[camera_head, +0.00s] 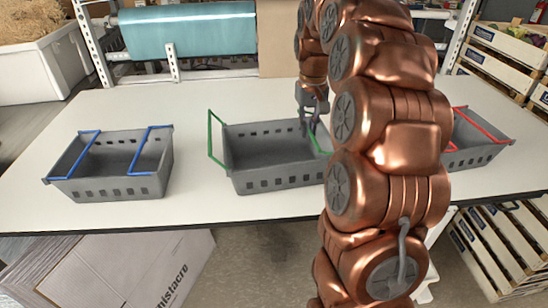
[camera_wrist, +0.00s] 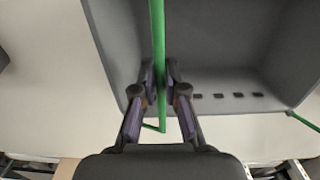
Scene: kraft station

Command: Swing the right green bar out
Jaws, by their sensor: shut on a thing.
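The grey basket with green bars (camera_head: 260,182) stands at the middle of the table. Its left green bar (camera_head: 210,138) leans out past the left end. The right green bar (camera_head: 319,142) is at the basket's right end, partly hidden behind my arm. My gripper (camera_head: 313,122) is at this bar, over the right part of the basket. In the wrist view, my gripper (camera_wrist: 160,82) is shut on the right green bar (camera_wrist: 157,35), which runs between the fingers over the grey basket (camera_wrist: 225,70). Part of the other green bar (camera_wrist: 304,122) shows at the right edge.
A grey basket with blue bars (camera_head: 110,187) stands to the left on the white table (camera_head: 195,215). A grey basket with red bars (camera_head: 477,155) stands to the right, partly behind my arm. A teal roll (camera_head: 190,32) is at the back. Table is clear between the left and middle baskets.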

